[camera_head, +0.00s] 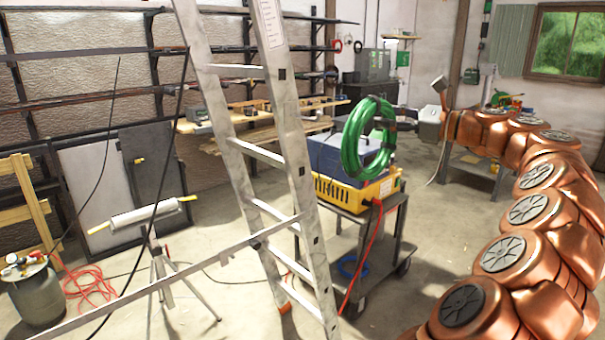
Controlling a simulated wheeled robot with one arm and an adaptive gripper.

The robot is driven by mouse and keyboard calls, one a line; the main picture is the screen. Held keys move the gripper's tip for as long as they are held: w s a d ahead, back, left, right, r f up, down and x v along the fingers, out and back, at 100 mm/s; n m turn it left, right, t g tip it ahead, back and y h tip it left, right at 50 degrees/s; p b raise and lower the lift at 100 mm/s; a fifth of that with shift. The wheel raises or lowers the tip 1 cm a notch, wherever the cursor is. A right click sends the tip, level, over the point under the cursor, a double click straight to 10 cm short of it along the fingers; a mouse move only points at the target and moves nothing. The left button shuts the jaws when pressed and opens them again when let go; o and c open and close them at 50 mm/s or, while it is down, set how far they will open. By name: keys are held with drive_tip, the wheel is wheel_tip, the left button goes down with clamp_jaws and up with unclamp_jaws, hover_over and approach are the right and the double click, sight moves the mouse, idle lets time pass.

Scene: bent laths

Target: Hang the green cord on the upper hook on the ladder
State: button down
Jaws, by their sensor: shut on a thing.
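The green cord (353,140) is a round coil hanging upright in the air, just right of the ladder in the picture. My gripper (398,124) is shut on the coil's upper right side, with my copper-coloured arm reaching in from the right. The aluminium ladder (299,176) leans left of the coil, with several rungs. A gap shows between the coil and the ladder's right rail in this view; the depth between them is hard to judge. I cannot clearly make out the upper hook on the ladder. Small dark fittings show on the right rail.
A cart (393,228) with a yellow crate (345,194) and a blue box stands behind the coil. A red cable (361,262) hangs from it. A tripod stand (163,262) and gas cylinder (38,296) are at left. Floor is open between cart and arm.

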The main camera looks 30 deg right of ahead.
drive_tip(key=shift+s+d+r, duration=0.2)
drive_tip(key=shift+s+r, duration=0.05)
drive_tip(key=shift+r, duration=0.3)
drive_tip(key=f+p+x, duration=0.3)
drive_tip(key=p+x, duration=0.1)
drive_tip(key=x, duration=1.4)
